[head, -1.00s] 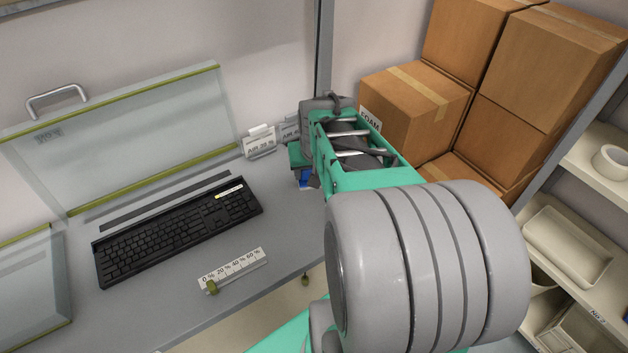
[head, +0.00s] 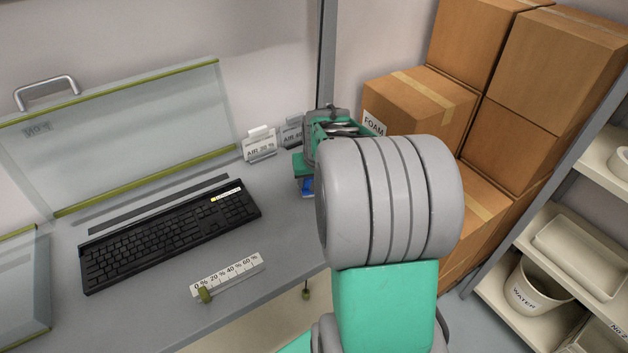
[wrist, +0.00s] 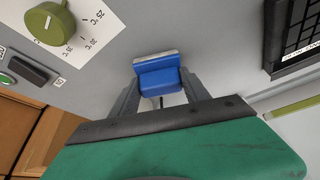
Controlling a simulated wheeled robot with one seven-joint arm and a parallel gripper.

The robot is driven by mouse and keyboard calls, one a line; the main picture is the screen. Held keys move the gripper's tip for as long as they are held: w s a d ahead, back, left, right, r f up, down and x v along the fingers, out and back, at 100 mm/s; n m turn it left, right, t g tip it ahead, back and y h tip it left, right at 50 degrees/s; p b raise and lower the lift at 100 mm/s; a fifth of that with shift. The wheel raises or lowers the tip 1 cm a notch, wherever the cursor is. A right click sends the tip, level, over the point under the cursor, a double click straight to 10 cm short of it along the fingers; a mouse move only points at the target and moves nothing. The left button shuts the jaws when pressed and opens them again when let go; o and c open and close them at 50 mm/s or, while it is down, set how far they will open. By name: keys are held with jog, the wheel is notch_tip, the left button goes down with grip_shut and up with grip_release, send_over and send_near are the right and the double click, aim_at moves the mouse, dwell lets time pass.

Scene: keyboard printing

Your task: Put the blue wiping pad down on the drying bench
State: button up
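The blue wiping pad (wrist: 158,80) has a pale strip along its far edge. In the wrist view it sits between the two fingertips of my gripper (wrist: 160,88), which look closed on its sides. In the head view a small piece of the blue pad (head: 306,186) shows beneath my gripper, near the bench's right end; my arm hides the rest. The grey bench (head: 170,265) spans the left and middle of the head view. Whether the pad touches the bench is hard to tell.
A black keyboard (head: 165,235) lies on the bench, behind a percent scale with a slider (head: 226,277). A clear hinged cover (head: 130,130) stands behind. AIR label cards (head: 260,145) are near my gripper. Cardboard boxes (head: 420,110) and shelves are right. The wrist view shows a green dial (wrist: 49,22).

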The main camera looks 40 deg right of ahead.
jog(key=o, duration=0.4)
jog(key=shift+o, duration=0.2)
jog(key=shift+r, duration=0.35)
jog(key=v, duration=1.2)
jog(key=s+a+f+n+y, duration=0.1)
jog(key=s+a+f+n, duration=0.1)
jog(key=a, duration=0.8)
jog(key=s+a+f+n+g+y, duration=0.1)
jog(key=s+a+f+n, duration=0.2)
jog(key=s+a, duration=0.3)
jog(key=a+f, duration=0.1)
jog(key=a, duration=0.3)
jog(key=shift+s+a+b, duration=0.15)
jog(key=shift+a+b, duration=0.2)
jog(key=shift+b, duration=0.05)
